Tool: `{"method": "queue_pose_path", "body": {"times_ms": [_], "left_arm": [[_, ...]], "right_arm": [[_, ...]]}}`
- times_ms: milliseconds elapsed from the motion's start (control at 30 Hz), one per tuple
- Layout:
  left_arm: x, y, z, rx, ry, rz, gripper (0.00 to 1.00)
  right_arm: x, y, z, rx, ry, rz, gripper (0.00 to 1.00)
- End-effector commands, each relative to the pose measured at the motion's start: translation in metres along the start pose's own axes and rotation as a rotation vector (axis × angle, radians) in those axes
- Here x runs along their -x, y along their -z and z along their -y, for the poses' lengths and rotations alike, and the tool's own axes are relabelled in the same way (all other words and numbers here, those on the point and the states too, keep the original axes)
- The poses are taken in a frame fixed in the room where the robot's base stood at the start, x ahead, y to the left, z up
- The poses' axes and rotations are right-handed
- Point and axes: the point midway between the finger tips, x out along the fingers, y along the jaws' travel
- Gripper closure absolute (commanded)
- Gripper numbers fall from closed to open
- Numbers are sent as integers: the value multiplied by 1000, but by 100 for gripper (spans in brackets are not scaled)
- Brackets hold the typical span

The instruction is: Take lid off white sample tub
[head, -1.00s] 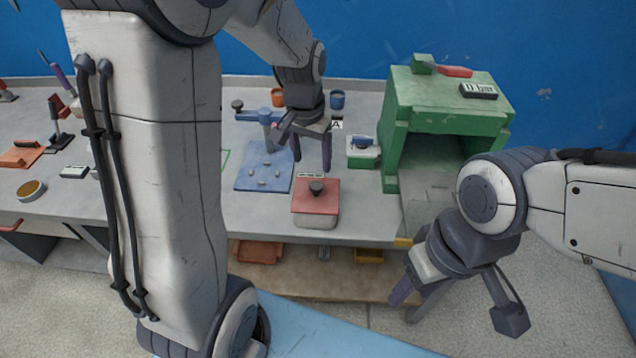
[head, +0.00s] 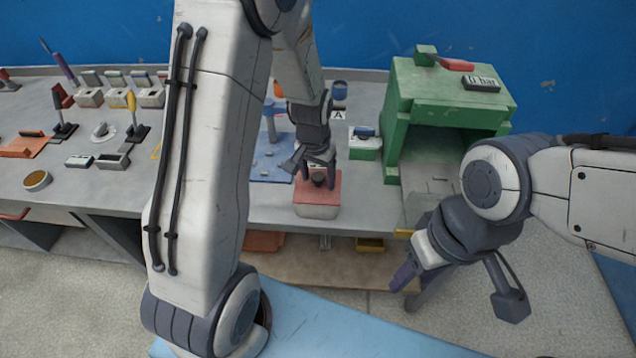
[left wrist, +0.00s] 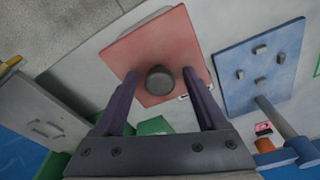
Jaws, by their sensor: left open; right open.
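The white sample tub (head: 317,212) stands near the front edge of the bench. Its flat red lid (head: 331,196) is on it, with a round dark knob in the middle. My left gripper (head: 318,181) is open just above the lid, pointing down, and partly hides the knob. In the left wrist view the red lid (left wrist: 150,45) lies below the open fingers, and the knob (left wrist: 160,79) shows between them, with a gap on each side. My right gripper (head: 458,288) is open and empty, low in front of the bench at the right.
A green press-like housing (head: 447,100) stands right of the tub, with a green-and-white box (head: 364,145) beside it. A blue plate with pegs (left wrist: 262,65) lies left of the tub.

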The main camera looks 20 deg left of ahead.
Motion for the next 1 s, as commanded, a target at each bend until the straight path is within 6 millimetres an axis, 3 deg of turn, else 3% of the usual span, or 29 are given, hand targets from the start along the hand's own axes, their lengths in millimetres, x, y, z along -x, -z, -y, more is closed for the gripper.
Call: {"method": "queue_pose_path", "body": {"times_ms": [33, 67, 233, 667, 900, 1000], "left_arm": [[0, 0, 0, 0, 0, 0, 26], [0, 0, 0, 0, 0, 0, 34], [0, 0, 0, 0, 0, 0, 99], [8, 2, 0, -1, 0, -3, 100], [43, 7, 0, -2, 2, -9, 100], [55, 1, -25, -9, -1, -6, 100]], "right_arm": [[0, 0, 0, 0, 0, 0, 50], [0, 0, 0, 0, 0, 0, 50], [0, 0, 0, 0, 0, 0, 50], [-2, 0, 0, 0, 0, 0, 50], [-10, 0, -1, 0, 0, 0, 50], [-14, -1, -1, 0, 0, 0, 50]]}}
